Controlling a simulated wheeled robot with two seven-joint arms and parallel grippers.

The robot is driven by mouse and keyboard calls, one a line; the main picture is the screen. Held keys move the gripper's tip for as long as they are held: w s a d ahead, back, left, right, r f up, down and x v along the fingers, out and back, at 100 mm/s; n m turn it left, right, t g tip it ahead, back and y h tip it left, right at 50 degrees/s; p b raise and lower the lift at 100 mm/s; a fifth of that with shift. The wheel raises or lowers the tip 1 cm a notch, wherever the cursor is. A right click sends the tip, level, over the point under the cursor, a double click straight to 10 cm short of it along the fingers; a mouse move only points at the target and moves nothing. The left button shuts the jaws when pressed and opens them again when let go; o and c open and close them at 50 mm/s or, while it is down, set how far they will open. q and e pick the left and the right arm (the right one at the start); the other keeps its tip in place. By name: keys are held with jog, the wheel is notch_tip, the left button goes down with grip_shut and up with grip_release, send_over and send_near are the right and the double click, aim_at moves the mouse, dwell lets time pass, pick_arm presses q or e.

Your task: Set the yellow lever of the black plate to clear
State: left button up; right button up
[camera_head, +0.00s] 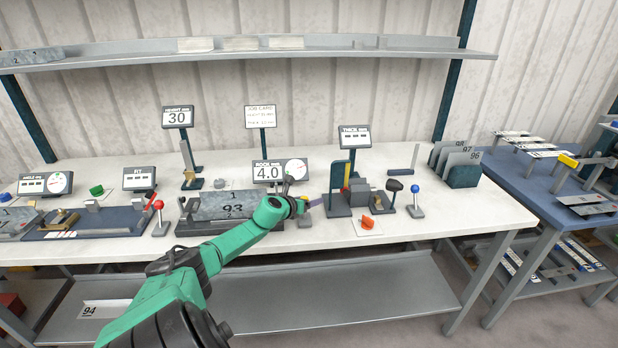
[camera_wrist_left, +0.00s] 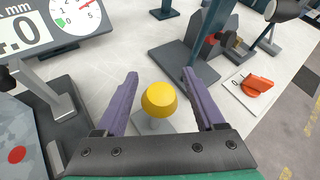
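The yellow lever's round knob (camera_wrist_left: 158,99) stands between the two purple fingers of my left gripper (camera_wrist_left: 160,74) in the left wrist view. The fingers are spread, with a gap on each side of the knob. Its pale base (camera_wrist_left: 152,124) shows partly below the knob. In the head view my left gripper (camera_head: 308,204) is over the front of the bench and largely hides the lever. The black plate (camera_head: 200,229) lies left of it, carrying a grey sheet marked 93 (camera_head: 232,206). My right gripper is not in view.
A gauge display reading 4.0 (camera_head: 268,172) stands behind the black plate. A dark fixture (camera_head: 340,204), an orange knob (camera_head: 367,222) and a blue-knobbed lever (camera_head: 416,200) are to the right. A red-knobbed lever (camera_head: 159,215) is left. White bench top is clear at the front right.

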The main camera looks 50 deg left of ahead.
pick_arm(q)
jog(key=shift+s+r, duration=0.1)
jog(key=shift+s, duration=0.45)
jog(key=p+v, duration=0.4)
jog(key=v, duration=0.9)
jog(key=shift+s+d+r+p, duration=0.15)
jog(key=shift+d+r+p, duration=0.05)
jog(key=shift+p, duration=0.15)
